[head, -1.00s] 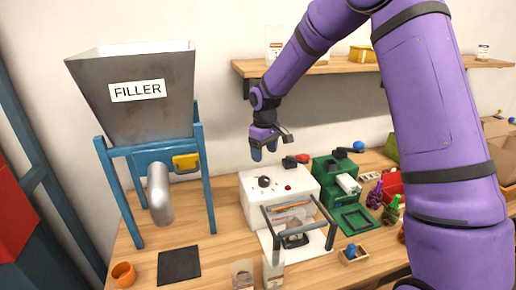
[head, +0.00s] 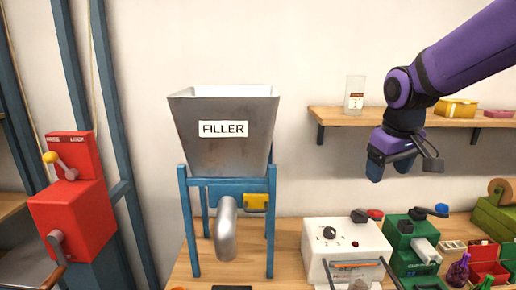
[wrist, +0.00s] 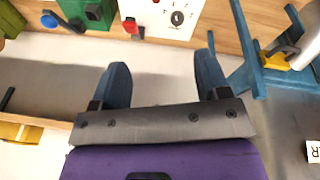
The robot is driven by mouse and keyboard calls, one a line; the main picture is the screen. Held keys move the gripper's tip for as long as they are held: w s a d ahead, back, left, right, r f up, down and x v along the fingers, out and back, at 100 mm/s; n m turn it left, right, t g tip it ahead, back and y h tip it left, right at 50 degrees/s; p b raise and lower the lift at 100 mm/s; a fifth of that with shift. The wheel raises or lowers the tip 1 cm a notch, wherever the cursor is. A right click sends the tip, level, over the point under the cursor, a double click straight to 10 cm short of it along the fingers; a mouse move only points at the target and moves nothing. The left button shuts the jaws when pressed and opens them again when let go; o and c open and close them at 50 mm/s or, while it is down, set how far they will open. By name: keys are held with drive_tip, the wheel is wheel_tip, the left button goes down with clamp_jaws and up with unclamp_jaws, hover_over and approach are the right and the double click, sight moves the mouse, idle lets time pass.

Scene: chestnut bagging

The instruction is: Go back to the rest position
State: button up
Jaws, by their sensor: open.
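My gripper (head: 388,170) is purple with blue fingers and hangs in the air in front of the wall, at the right in the head view. It is above the white machine and the green machine, touching neither. In the wrist view my gripper (wrist: 163,85) shows its two blue fingers spread apart, with nothing between them but wall and bench edge.
The filler hopper (head: 223,140) stands on a blue frame left of my gripper. A white machine (head: 345,240) and a green machine (head: 412,238) stand on the bench below. A shelf (head: 350,116) runs behind my arm. A red lock box (head: 75,215) is far left.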

drive_tip(key=s+d+r+m+t, duration=0.1)
drive_tip(key=s, duration=0.9)
drive_tip(key=s+d+r+m+t, duration=0.1)
drive_tip(key=s+r+m, duration=0.1)
drive_tip(key=s, duration=0.8)
drive_tip(key=shift+s+d+r+t+y, duration=0.25)
drive_tip(key=shift+d+r+t+y, duration=0.05)
drive_tip(key=shift+y, duration=0.1)
